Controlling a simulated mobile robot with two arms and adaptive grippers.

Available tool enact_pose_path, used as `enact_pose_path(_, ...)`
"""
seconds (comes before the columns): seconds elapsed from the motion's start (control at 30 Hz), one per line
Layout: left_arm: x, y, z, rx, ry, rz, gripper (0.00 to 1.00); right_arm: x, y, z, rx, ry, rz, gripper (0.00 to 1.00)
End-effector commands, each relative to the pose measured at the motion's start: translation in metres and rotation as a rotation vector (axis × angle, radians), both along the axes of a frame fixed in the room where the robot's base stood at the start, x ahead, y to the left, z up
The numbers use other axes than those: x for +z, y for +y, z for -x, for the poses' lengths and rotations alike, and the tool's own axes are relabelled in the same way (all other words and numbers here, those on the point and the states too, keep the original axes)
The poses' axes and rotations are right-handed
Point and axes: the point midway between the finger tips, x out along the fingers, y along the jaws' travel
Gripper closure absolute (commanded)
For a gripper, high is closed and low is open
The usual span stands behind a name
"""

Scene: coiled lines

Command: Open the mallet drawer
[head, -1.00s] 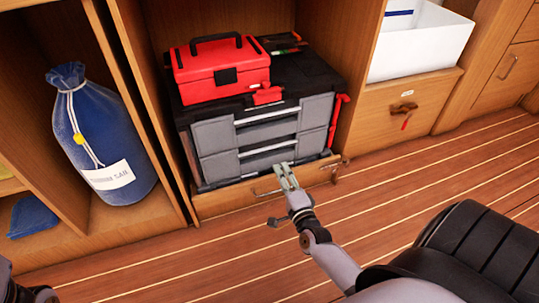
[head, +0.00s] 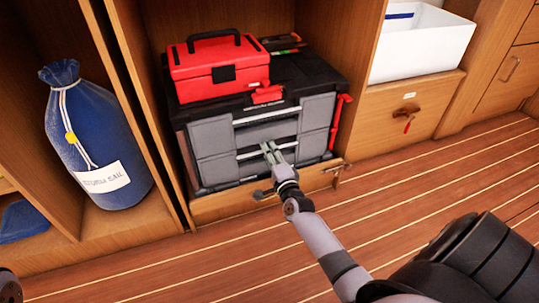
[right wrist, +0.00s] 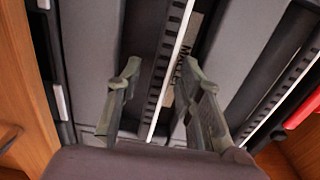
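The black and grey toolbox (head: 215,138) stands in the open cabinet bay, with stacked grey drawers edged by pale strips. All its drawers look shut. My right gripper (head: 269,150) is in front of the pale strip of the lower drawer (head: 262,167). In the right wrist view my right gripper (right wrist: 155,95) is open, its two fingers apart on either side of a pale strip (right wrist: 172,68). A label (right wrist: 188,68) reading "MALLET", partly hidden by a finger, lies beside this strip. Whether the fingers touch the strip I cannot tell.
A red toolbox (head: 218,70) sits on top. A blue sail bag (head: 95,140) stands in the left bay. A white bin (head: 420,45) rests on the wooden drawer unit at right. A low wooden front (head: 228,203) lies below the toolbox. The plank floor (head: 200,260) is clear.

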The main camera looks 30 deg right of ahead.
Motion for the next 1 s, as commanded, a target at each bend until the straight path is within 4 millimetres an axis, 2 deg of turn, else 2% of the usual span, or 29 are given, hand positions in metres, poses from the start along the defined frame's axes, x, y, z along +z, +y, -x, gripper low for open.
enact_pose_path(0.07,-0.0001,-0.0001,-0.0001,0.000,0.000,0.000,0.60,-0.0001,0.0001,0.0002,0.000,0.000,0.000,0.73)
enact_pose_path(0.47,-0.0002,-0.0002,-0.0002,-0.001,0.001,0.000,0.60,-0.0003,0.0001,0.0004,0.000,0.000,0.000,1.00)
enact_pose_path(1.0,-0.0004,-0.0001,-0.0002,0.000,0.000,0.000,0.60,-0.0007,0.0002,0.0005,0.000,0.001,0.000,1.00)
